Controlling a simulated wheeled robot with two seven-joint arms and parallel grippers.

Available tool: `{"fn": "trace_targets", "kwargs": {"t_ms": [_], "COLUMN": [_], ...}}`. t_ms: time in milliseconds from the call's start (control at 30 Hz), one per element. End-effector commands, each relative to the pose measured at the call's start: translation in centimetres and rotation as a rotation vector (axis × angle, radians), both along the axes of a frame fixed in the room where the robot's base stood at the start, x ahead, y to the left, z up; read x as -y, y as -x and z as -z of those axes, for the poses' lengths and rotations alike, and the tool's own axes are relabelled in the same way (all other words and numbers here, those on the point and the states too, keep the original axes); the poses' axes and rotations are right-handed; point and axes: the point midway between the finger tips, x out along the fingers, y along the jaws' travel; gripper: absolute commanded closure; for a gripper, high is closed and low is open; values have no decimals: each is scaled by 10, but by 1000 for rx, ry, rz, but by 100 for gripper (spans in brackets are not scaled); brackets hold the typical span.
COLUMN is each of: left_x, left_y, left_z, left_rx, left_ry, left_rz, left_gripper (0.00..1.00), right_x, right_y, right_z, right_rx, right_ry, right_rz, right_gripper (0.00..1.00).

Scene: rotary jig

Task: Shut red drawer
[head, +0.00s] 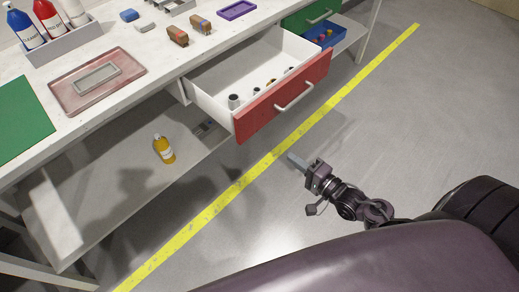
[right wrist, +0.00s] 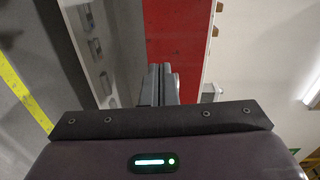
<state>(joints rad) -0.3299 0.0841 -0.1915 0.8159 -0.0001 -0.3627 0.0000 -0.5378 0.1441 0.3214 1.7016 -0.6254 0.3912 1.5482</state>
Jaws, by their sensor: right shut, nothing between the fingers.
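The red drawer (head: 285,98) is pulled out from the white workbench in the head view. Its front has a pale bar handle (head: 295,95), and several small items lie in its white tray. My right gripper (head: 293,159) is shut and empty, out in front of the drawer and lower in the picture, apart from it. In the right wrist view the shut fingers (right wrist: 161,80) point toward the red drawer front (right wrist: 177,35). I cannot tell the exact gap there. My left gripper is not in view.
A green drawer (head: 308,17) is at the back right, with a blue bin (head: 325,35) beside it. A yellow bottle (head: 164,149) stands on the lower shelf. The bench top (head: 105,40) holds a bottle rack, trays and blocks. A yellow line (head: 215,208) crosses the open floor.

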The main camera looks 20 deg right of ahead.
Motion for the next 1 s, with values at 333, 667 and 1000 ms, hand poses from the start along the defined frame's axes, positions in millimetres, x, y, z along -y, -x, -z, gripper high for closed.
{"fn": "trace_targets", "kwargs": {"t_ms": [333,667,1000], "left_x": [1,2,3], "left_y": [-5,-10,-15], "left_z": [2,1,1], "left_rx": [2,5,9], "left_ry": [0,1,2], "left_rz": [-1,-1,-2], "left_gripper": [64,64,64], "right_x": [-10,-37,-53], "right_y": [-25,-91,-127], "right_z": [-26,-26,-25], "right_rx": [38,37,33], "right_ry": [-75,-73,-72], "right_rz": [-25,-24,-22], "right_gripper": [100,100,100]}}
